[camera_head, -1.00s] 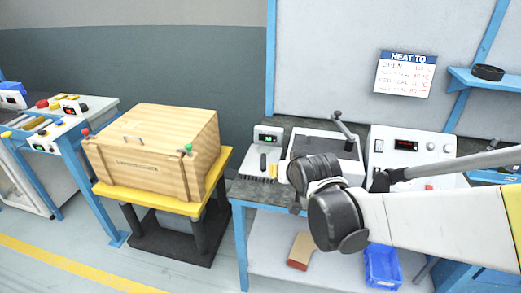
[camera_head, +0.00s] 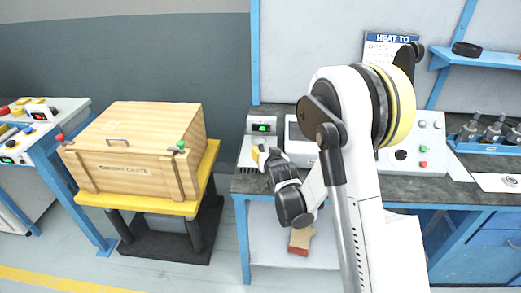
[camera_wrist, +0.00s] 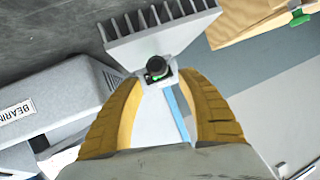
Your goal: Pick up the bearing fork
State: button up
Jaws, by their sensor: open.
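My gripper (camera_wrist: 162,82) is open in the wrist view, with its two yellow fingers apart. A small dark round knob (camera_wrist: 156,66) shows between the fingertips, against a grey finned holder (camera_wrist: 165,35). It may be the end of the bearing fork's handle; the rest of the fork cannot be made out. I cannot tell whether the fingers touch it. In the head view my gripper (camera_head: 262,157) is over the left end of the bench, in front of a small box with a green display (camera_head: 262,126). My wrist hides much of that spot.
A grey housing with a label starting "BEARIN" (camera_wrist: 15,112) lies left of my fingers. A wooden crate (camera_head: 135,155) stands on a yellow-topped stand to the left. A control panel (camera_head: 415,145) and several grey tools (camera_head: 490,130) are on the bench further right. A red-brown block (camera_head: 300,240) lies below.

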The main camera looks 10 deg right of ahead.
aim_at(261, 148)
jog(key=b+x, duration=0.1)
jog(key=x, duration=0.1)
jog(key=b+x, duration=0.1)
jog(key=x, duration=0.1)
jog(key=shift+w+a+f+b, duration=0.15)
jog(key=shift+w+f+b, duration=0.15)
jog(key=shift+f, duration=0.2)
jog(key=shift+w, duration=0.2)
jog(key=shift+c, duration=0.4)
grip_shut()
